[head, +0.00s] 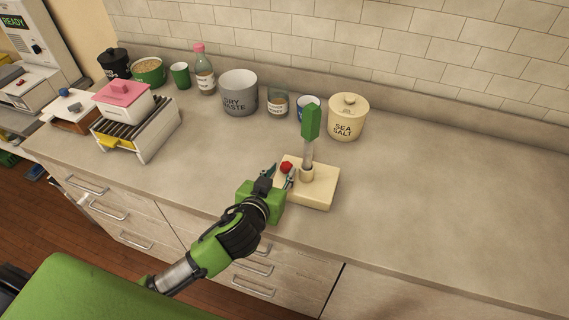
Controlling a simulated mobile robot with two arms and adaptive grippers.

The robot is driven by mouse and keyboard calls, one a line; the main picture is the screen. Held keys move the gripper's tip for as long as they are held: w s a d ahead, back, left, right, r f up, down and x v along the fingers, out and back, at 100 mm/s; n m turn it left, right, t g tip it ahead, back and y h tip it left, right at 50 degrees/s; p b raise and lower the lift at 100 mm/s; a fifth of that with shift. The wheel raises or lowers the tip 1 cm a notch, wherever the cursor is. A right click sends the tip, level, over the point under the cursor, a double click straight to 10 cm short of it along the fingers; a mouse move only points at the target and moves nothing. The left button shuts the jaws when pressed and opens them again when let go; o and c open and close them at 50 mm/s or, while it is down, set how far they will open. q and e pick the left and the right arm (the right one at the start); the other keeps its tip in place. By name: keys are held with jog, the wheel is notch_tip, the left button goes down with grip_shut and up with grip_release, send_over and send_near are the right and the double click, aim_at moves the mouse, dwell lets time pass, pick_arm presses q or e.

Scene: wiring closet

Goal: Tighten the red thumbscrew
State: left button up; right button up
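The red thumbscrew (286,167) sits near the back left corner of a cream block (318,198) on the counter. A screwdriver with a green handle (311,122) and grey shaft stands upright in a cream holder on the same block, to the right of the thumbscrew. My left gripper (280,173) is open, with its two fingertips apart at the left side of the block. The thumbscrew shows just beyond and between the tips; I cannot tell whether they touch it. My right gripper is not in view.
A grey dry waste pot (239,93), a glass jar (278,103), a blue-white cup (304,107) and a sea salt canister (346,117) stand behind the block. A rack (146,136) with a pink-lidded box (124,101) stands left. The counter's right side is clear.

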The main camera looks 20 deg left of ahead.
aim_at(286, 165)
pick_arm(q)
jog(key=shift+x, duration=1.8)
grip_shut()
jog(key=c, duration=0.8)
grip_release()
jog(key=shift+p, duration=0.35)
